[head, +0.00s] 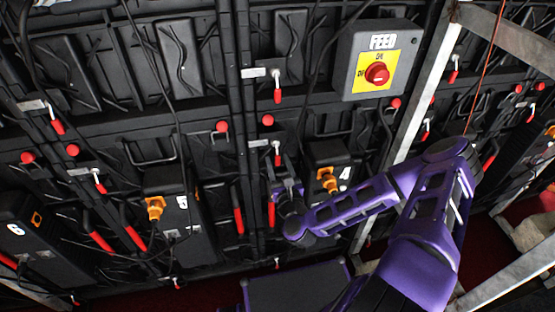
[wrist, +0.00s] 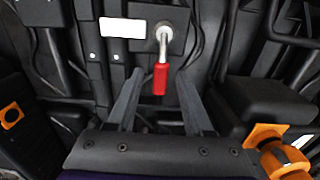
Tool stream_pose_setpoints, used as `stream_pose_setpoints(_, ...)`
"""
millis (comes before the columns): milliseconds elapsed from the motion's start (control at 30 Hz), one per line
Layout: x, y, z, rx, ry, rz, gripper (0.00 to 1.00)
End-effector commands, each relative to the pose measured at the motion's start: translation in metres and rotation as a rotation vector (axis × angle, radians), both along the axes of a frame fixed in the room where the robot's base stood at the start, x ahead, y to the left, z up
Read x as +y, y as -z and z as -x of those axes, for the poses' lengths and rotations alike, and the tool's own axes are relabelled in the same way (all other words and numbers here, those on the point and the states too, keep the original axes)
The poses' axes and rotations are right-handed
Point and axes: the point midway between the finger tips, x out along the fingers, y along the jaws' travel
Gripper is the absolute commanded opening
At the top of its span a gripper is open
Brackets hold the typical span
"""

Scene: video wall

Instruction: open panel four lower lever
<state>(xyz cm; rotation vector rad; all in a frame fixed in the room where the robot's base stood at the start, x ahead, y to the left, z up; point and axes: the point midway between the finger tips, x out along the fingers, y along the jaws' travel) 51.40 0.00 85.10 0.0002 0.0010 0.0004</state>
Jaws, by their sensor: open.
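The panel four box (head: 328,160), marked 4, has an orange connector on its front. Left of it, a small lever (head: 277,159) with a red grip and metal stem hangs down beside a white label. In the wrist view the same lever (wrist: 160,78) points down, with its red grip between my two fingertips in the picture. My gripper (wrist: 160,76) is open, with a finger on each side of the grip and gaps showing. Whether the grip is in depth between the fingers I cannot tell. In the head view my gripper (head: 284,188) is just below the lever.
A similar lever (head: 277,94) hangs higher on the same seam. A grey FEED switch box (head: 370,60) with a red knob is at upper right. A metal post (head: 415,105) stands near my arm. An orange connector (wrist: 270,145) is right of my gripper. Cables hang across the wall.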

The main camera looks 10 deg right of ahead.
Motion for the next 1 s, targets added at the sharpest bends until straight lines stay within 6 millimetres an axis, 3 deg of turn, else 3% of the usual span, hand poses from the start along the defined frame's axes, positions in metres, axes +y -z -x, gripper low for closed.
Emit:
stream_pose_setpoints(400,-0.0003,-0.0003,-0.0107,-0.001,0.001,0.0,0.51)
stream_pose_setpoints(467,-0.0002,-0.0003,-0.0106,-0.001,0.001,0.0,0.44)
stream_pose_setpoints(700,-0.0002,-0.0003,-0.0104,-0.001,0.0,0.0,0.01)
stream_pose_setpoints(1000,-0.0003,-0.0002,-0.0102,-0.001,0.0,0.002,0.0)
